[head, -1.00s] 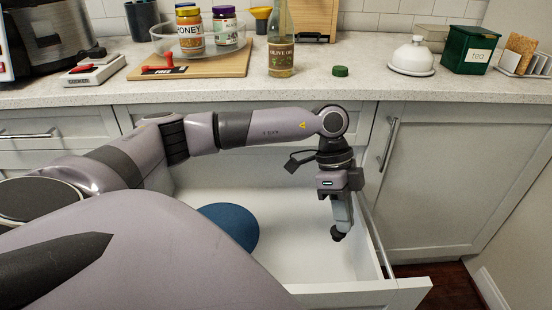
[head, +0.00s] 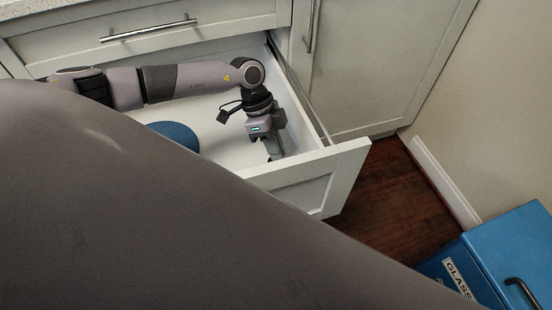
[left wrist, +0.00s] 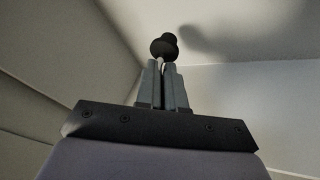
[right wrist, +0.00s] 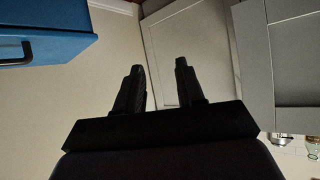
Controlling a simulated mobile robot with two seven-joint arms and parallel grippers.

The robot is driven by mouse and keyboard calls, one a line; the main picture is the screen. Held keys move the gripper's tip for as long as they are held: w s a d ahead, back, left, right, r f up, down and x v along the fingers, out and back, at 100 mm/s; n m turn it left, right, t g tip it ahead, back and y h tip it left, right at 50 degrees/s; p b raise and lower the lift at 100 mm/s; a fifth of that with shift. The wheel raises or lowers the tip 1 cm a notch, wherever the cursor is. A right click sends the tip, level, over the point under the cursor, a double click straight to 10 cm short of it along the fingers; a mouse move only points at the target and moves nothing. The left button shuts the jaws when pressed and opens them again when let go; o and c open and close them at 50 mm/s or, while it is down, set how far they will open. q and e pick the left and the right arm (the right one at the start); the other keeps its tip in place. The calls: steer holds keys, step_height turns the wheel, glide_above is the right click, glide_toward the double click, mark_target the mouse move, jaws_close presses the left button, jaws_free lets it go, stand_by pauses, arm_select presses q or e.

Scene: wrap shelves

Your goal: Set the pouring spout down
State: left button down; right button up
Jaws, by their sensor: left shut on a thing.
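The pouring spout (left wrist: 163,46) shows as a small black piece at the fingertips in the left wrist view. My left gripper (left wrist: 164,68) is shut on it, with a pale sliver showing between the finger ends. In the head view my left gripper (head: 274,152) points down inside the open drawer (head: 310,185), near its right side. The spout is too small and dark to make out there. I cannot tell whether it touches the drawer floor. My right gripper (right wrist: 158,66) is open and empty in the right wrist view, away from the drawer.
A blue round thing (head: 176,134) lies in the drawer to the left of my left gripper. The drawer's front panel and right wall stand close to the gripper. A blue bin labelled GLASS (head: 520,250) stands at the lower right. Wooden floor (head: 400,195) lies between.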

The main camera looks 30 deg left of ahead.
arm_select(q)
step_height(320, 180, down, 4)
steer(key=shift+r+b, duration=0.1)
steer(key=shift+b, duration=0.5)
steer(key=c, duration=1.2)
jaws_free()
steer(key=shift+c, duration=0.2)
arm_select(e)
steer(key=shift+w+a+r, duration=0.25)
steer(key=shift+w+a, duration=0.05)
steer(key=shift+w, duration=0.05)
arm_select(q)
steer(key=shift+r, duration=0.1)
arm_select(e)
steer(key=shift+s, duration=0.1)
